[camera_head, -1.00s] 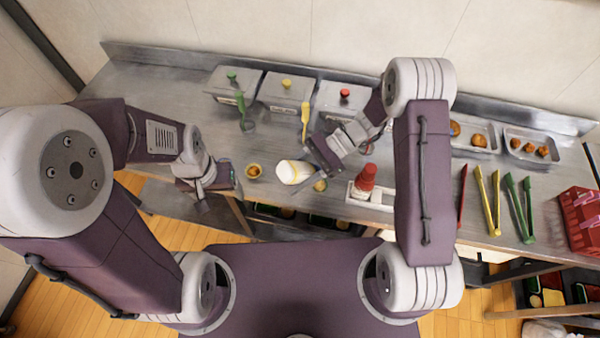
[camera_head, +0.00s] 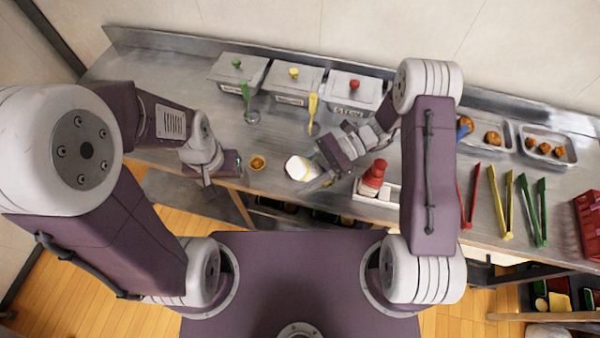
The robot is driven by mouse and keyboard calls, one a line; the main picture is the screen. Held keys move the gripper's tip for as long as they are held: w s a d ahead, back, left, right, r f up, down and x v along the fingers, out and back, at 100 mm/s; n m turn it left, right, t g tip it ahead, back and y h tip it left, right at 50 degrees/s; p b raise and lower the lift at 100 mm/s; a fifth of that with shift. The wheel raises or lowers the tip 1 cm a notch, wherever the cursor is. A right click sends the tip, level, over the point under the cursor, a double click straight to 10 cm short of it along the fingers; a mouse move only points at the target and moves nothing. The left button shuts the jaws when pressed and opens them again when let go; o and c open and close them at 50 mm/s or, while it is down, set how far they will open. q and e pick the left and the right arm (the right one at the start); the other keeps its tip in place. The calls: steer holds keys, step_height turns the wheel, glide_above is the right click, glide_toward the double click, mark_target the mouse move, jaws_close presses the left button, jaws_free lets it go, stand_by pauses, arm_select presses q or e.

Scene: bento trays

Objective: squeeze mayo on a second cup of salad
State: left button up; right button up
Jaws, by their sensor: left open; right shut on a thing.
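My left gripper (camera_head: 222,172) is open and empty near the counter's front edge, left of the cup. The area under the bottle and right gripper is hidden, so I cannot tell whether another cup is there.
Three lidded bins (camera_head: 293,86) stand at the back, with green and yellow ladles (camera_head: 313,115) before them. A red bottle (camera_head: 373,175) stands in a white holder (camera_head: 378,197) to the right. Tongs (camera_head: 500,203) and food trays (camera_head: 546,147) lie further right.

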steer(key=c, duration=0.6)
steer(key=shift+w+a, duration=0.2)
steer(key=shift+w, duration=0.2)
steer(key=shift+c, duration=0.4)
steer(key=shift+s+d, duration=0.1)
steer(key=shift+s+d+p, duration=0.35)
steer(key=shift+s, duration=0.3)
steer(key=o, duration=0.7)
